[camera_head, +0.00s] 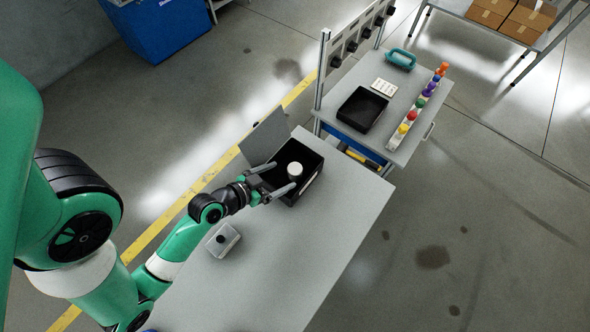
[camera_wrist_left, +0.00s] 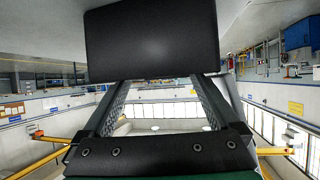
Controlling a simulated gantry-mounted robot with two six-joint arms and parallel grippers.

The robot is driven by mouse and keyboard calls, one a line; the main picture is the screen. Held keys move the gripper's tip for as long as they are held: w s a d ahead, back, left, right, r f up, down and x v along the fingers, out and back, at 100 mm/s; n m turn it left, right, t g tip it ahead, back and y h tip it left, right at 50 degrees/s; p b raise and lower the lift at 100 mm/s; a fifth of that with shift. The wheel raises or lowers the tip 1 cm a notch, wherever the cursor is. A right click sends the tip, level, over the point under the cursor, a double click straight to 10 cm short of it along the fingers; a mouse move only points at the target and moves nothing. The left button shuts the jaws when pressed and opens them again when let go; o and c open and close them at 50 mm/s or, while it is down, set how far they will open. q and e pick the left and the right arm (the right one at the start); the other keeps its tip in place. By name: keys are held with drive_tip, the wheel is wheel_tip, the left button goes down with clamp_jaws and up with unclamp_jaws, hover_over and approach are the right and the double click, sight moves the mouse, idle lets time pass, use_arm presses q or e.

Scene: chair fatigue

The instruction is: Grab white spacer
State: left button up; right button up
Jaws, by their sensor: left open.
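The white spacer (camera_head: 295,170) is a short white cylinder with a round top. It shows in the head view at the black box (camera_head: 314,161) at the far end of the grey table. My left gripper (camera_head: 284,176) is open at the box, with its two fingers apart just left of the spacer. I cannot tell whether a finger touches it. In the left wrist view, the open left gripper (camera_wrist_left: 165,88) shows two fingers below a dark panel, and I cannot make out the spacer there. My right gripper is not in view.
A grey panel (camera_head: 264,136) stands tilted beside the box. A small grey block with a dark knob (camera_head: 223,240) lies on the table (camera_head: 300,255). Beyond is a cart with a black tray (camera_head: 362,109) and a row of coloured pieces. The table's near right part is clear.

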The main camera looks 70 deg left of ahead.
sight(292, 170)
use_arm(q)
drive_tip(key=b+x, duration=0.1)
drive_tip(key=x, duration=0.4)
drive_tip(key=shift+w+a+f, duration=0.1)
drive_tip(key=shift+w+f, duration=0.05)
drive_tip(key=shift+w, duration=0.2)
clamp_jaws()
wheel_tip(292, 170, up, 9)
drive_tip(key=p, duration=0.4)
drive_tip(key=shift+r, duration=0.5)
